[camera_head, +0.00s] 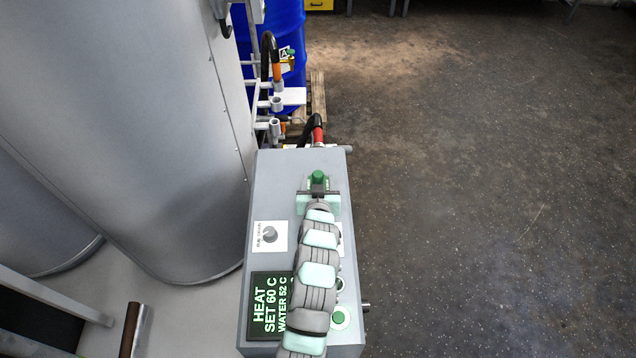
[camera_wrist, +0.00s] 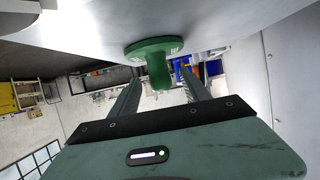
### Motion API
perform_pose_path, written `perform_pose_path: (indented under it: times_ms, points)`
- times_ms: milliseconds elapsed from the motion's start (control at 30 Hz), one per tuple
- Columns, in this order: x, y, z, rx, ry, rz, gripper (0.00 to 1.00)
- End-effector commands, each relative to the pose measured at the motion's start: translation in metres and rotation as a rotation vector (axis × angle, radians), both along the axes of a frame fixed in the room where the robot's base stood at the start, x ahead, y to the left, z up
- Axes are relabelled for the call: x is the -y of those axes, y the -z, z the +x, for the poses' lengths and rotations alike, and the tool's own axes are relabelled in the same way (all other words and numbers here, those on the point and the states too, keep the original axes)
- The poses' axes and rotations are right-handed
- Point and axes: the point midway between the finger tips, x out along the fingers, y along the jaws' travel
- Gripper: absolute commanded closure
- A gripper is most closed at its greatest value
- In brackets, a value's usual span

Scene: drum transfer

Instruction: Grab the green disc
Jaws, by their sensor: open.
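The green disc (camera_wrist: 140,49) shows in the wrist view as a round flange against a pale grey surface. A short green stem (camera_wrist: 159,74) sticks out from it towards me. My gripper (camera_wrist: 162,82) is open, with one finger on each side of the stem and visible gaps between. The disc lies at or just past the fingertips. In the head view my gripper (camera_head: 318,186) is over the far part of the grey control box (camera_head: 285,185). A green piece (camera_head: 317,176) shows at its tip. My arm hides part of the box top.
The box carries a lit display (camera_head: 268,305), a knob (camera_head: 269,234) and a green button (camera_head: 340,318). A large grey tank (camera_head: 150,120) stands close on the left. Hoses and pipes (camera_head: 277,100) and a blue drum (camera_head: 293,22) are beyond. The floor at right is clear.

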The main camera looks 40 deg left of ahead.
Motion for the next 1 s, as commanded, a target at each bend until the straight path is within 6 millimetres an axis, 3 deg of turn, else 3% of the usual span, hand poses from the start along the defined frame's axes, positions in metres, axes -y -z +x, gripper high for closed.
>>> perform_pose_path:
  times_ms: [167, 433, 1000]
  points:
    - [-0.015, 0.006, 0.016, 0.003, 0.0, 0.001, 0.45]
    - [-0.017, 0.01, 0.018, 0.0, 0.0, 0.0, 0.45]
    - [-0.017, 0.009, 0.018, 0.001, 0.0, 0.001, 0.91]
